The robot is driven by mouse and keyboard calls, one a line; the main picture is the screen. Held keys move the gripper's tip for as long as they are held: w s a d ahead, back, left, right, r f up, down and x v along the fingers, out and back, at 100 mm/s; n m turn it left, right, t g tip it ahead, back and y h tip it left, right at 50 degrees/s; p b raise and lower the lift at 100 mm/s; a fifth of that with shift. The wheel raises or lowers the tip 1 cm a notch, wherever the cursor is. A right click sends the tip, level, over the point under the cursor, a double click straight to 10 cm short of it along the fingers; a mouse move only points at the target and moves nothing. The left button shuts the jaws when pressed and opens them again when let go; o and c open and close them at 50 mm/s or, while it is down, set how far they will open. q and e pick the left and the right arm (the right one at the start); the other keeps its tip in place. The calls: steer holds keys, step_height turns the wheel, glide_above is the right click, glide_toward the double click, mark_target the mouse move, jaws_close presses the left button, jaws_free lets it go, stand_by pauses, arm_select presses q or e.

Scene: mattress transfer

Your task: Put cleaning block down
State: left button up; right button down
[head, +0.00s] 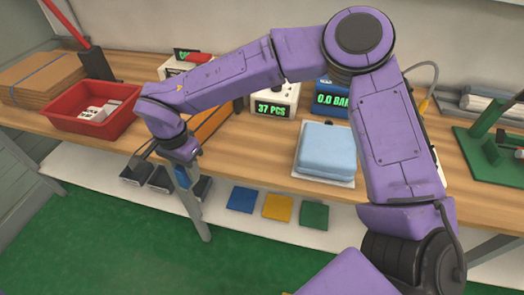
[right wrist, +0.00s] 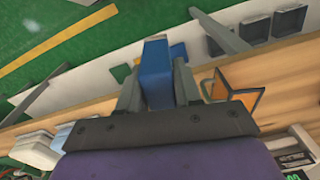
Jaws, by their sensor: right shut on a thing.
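My right gripper (head: 184,178) hangs in front of the bench's front edge, at the left of the middle. It is shut on a blue block, the cleaning block (right wrist: 157,72), which sits between its two fingers in the right wrist view. In the head view only a small blue part of the block shows below the gripper. The block is in the air, over the bench front and lower shelf. My left gripper is not in view.
The wooden bench (head: 245,150) carries a red bin (head: 95,126), a light-blue folded stack (head: 326,148), a counter box (head: 275,100) and a green fixture (head: 490,150). The lower shelf holds dark trays and blue (head: 242,199), yellow (head: 277,207) and green (head: 314,215) squares.

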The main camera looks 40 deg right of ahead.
steer(key=d+r+n+b, duration=0.3)
steer(key=d+n+b, duration=0.15)
steer(key=n, duration=0.55)
steer(key=d+r+n+b, duration=0.3)
steer(key=d+n+b, duration=0.15)
steer(key=n, duration=0.55)
steer(key=shift+t+y, duration=0.3)
steer(key=shift+y, duration=0.1)
steer(key=w+d+f+p, duration=0.1)
steer(key=d+f+p, duration=0.1)
steer(key=d+f, duration=0.1)
steer(key=d+f+p, duration=0.1)
steer(key=d+f, duration=0.3)
steer(key=d, duration=0.2)
steer(key=w+d+f+p, duration=0.1)
steer(key=d+f+p, duration=0.1)
steer(key=d+f, duration=0.1)
steer(key=shift+w+d+f+p, duration=0.1)
steer(key=shift+w+d+p, duration=0.05)
steer(key=shift+d, duration=0.3)
steer(key=shift+w+d+f+p, duration=0.1)
steer(key=shift+w+d+p, duration=0.05)
steer(key=shift+d, duration=0.3)
step_height(320, 180, down, 3)
steer(key=shift+r, duration=0.1)
steer(key=shift+f+b, duration=0.3)
steer(key=shift+f, duration=0.05)
steer(key=c, duration=0.8)
jaws_free()
